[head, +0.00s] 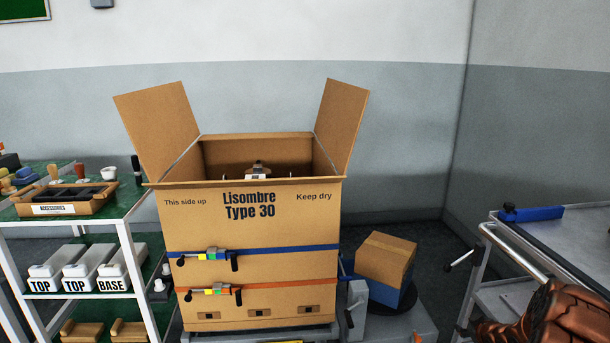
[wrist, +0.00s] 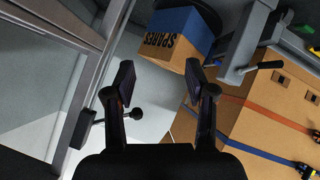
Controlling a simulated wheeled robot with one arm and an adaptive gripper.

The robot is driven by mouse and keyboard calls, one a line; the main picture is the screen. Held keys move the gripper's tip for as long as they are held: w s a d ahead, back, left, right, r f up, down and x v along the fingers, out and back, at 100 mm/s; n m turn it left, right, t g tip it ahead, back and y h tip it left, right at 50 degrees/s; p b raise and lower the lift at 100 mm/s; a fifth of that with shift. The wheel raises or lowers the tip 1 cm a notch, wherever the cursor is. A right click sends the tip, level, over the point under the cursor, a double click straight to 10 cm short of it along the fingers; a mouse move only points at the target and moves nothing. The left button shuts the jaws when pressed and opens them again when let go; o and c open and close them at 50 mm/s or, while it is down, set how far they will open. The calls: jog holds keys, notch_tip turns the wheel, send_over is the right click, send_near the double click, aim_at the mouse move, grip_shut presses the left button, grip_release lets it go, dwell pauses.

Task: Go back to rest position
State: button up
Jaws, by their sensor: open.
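My gripper (wrist: 160,92) is open and empty in the wrist view, its two dark fingers apart with nothing between them. In the head view a copper-coloured part of my arm shows at the lower right corner; the gripper itself is not visible there. A large open cardboard box (head: 255,225) marked "Lisombre Type 30" stands in the middle, its flaps raised. The box also shows in the wrist view (wrist: 245,115), to the right of my gripper.
A shelf rack (head: 130,225) with an accessories tray (head: 65,208) and labelled bins stands at the left. A small spares box (head: 385,262) stands right of the big box; its lettering shows in the wrist view (wrist: 172,40). A metal cart (head: 545,250) is at the right, close to my arm.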

jog(key=s+a+r+m+g+p, duration=0.15)
jog(key=s+a+r+p, duration=0.3)
jog(key=r, duration=0.45)
jog(key=s+a+r+g+p, duration=0.25)
jog(key=a+r, duration=0.35)
jog(key=r, duration=0.3)
jog(key=s+a+r+m+g+p, duration=0.1)
jog(key=s+a+r+p, duration=0.35)
jog(key=r, duration=0.55)
jog(key=s+a+r+g+p, duration=0.2)
jog(key=s+a+r+p, duration=0.2)
jog(key=s+a+r, duration=0.3)
jog(key=s+a+r+m+g+y+p, duration=0.1)
jog(key=s+a+r+g+p, duration=0.2)
jog(key=s, duration=1.4)
jog(key=s+a+r+m+g+p, duration=0.1)
jog(key=s+a+r+p, duration=0.4)
jog(key=s+a+r, duration=0.5)
jog(key=s+r+g, duration=0.1)
jog(key=s+r, duration=0.1)
jog(key=s, duration=0.1)
jog(key=shift+a+r+y+p, duration=0.2)
jog(key=shift+a+y+p, duration=0.1)
jog(key=shift+a, duration=0.05)
jog(key=shift+s, duration=0.1)
